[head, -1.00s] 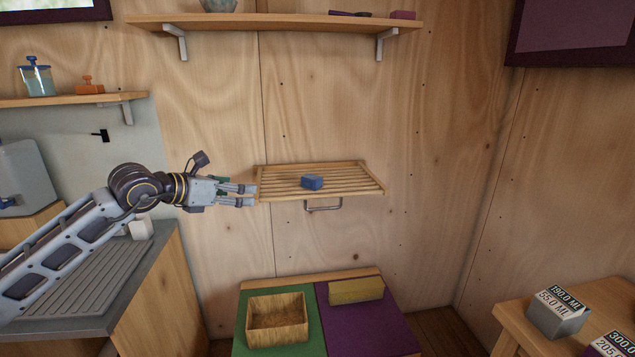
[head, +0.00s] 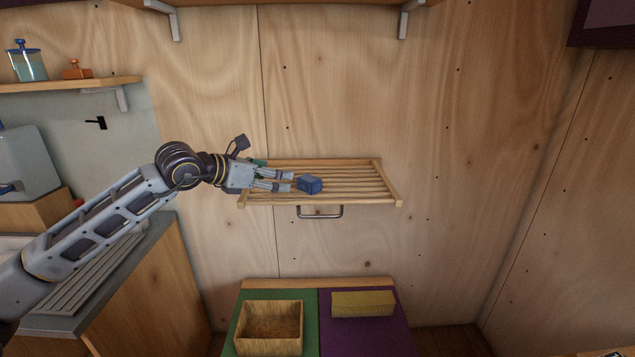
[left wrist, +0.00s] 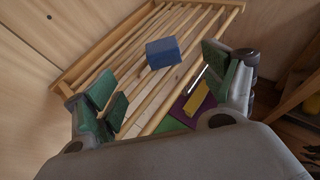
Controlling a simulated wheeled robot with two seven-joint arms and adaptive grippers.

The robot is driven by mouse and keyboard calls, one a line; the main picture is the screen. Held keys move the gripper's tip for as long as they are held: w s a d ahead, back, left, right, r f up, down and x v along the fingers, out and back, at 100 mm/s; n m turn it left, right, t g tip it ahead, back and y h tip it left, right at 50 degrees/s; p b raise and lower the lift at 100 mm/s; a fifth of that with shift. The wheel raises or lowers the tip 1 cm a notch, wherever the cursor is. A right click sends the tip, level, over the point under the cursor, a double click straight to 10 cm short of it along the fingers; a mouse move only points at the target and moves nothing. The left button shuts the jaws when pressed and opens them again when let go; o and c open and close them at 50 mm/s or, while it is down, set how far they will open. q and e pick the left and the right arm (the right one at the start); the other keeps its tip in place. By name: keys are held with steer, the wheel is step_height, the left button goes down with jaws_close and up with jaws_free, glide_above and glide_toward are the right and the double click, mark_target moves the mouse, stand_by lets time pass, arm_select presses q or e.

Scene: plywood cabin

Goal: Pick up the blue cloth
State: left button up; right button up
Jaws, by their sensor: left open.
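The blue cloth (head: 310,184) is a small folded block lying on the slatted wooden rack (head: 360,188) on the wall. My left gripper (head: 289,181) is over the rack, just left of the cloth, with its fingers pointing at it. In the left wrist view the cloth (left wrist: 163,53) lies on the slats ahead of the open fingers (left wrist: 165,95), between their lines and apart from them. The gripper is empty. My right gripper is in neither view.
A metal bar (head: 320,216) hangs under the rack's front edge. Below stand a wooden box (head: 240,335) on a green mat (head: 312,330) and a yellow block (head: 363,303) on a purple mat (head: 385,335). A counter (head: 130,290) is at the left.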

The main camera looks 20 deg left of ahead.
mark_target(307, 178)
arm_select(q)
steer(key=shift+s+a, duration=0.1)
steer(key=shift+s, duration=0.05)
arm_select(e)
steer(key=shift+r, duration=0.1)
arm_select(q)
steer(key=shift+p+x, duration=0.35)
steer(key=shift+x, duration=2.55)
steer(key=shift+p+x, duration=0.3)
steer(key=shift+x, duration=0.95)
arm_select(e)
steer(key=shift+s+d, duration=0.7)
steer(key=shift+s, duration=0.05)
arm_select(q)
steer(key=shift+w+d, duration=0.25)
steer(key=shift+w, duration=0.05)
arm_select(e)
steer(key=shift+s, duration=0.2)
